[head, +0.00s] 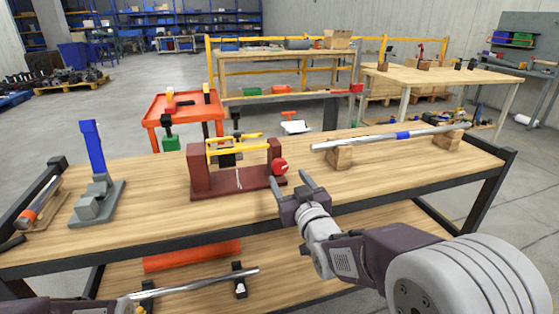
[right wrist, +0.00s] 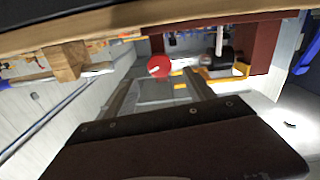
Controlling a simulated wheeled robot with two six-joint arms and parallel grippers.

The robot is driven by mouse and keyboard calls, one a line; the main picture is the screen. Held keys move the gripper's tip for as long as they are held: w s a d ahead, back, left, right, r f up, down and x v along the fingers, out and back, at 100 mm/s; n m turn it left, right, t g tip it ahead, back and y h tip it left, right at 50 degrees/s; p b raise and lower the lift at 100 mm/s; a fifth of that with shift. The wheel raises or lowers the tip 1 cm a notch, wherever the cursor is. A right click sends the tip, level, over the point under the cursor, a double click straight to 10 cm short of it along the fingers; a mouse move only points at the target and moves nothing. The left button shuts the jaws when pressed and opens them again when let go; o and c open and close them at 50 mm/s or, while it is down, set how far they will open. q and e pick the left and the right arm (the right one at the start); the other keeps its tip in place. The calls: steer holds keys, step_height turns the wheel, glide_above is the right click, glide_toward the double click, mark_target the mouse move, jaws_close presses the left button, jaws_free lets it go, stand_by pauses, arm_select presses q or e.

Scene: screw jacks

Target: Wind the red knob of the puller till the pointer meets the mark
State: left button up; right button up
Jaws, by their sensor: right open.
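The puller has a dark red frame (head: 198,176) with two uprights on a base, standing on the wooden bench. Yellow bars (head: 232,147) span between its uprights. Its round red knob (head: 279,166) is on the right upright. A thin white line (head: 239,180) shows on the base; I cannot tell which part is the pointer. My right gripper (head: 291,182) is open and empty, just in front of and below the knob, apart from it. In the right wrist view the red knob (right wrist: 157,66) appears beyond the fingertips of my right gripper (right wrist: 160,84), between them. My left gripper is out of frame.
A grey stand with a blue lever (head: 92,148) is left of the puller on the bench (head: 340,190). A long metal rod (head: 375,138) rests on wooden blocks at the right. A lower shelf holds another rod (head: 205,283).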

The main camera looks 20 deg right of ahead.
mark_target(281, 168)
steer(key=w+b, duration=0.1)
steer(key=w, duration=0.7)
steer(key=shift+a+f+b, duration=0.15)
steer(key=shift+b, duration=0.2)
steer(key=shift+w, duration=0.35)
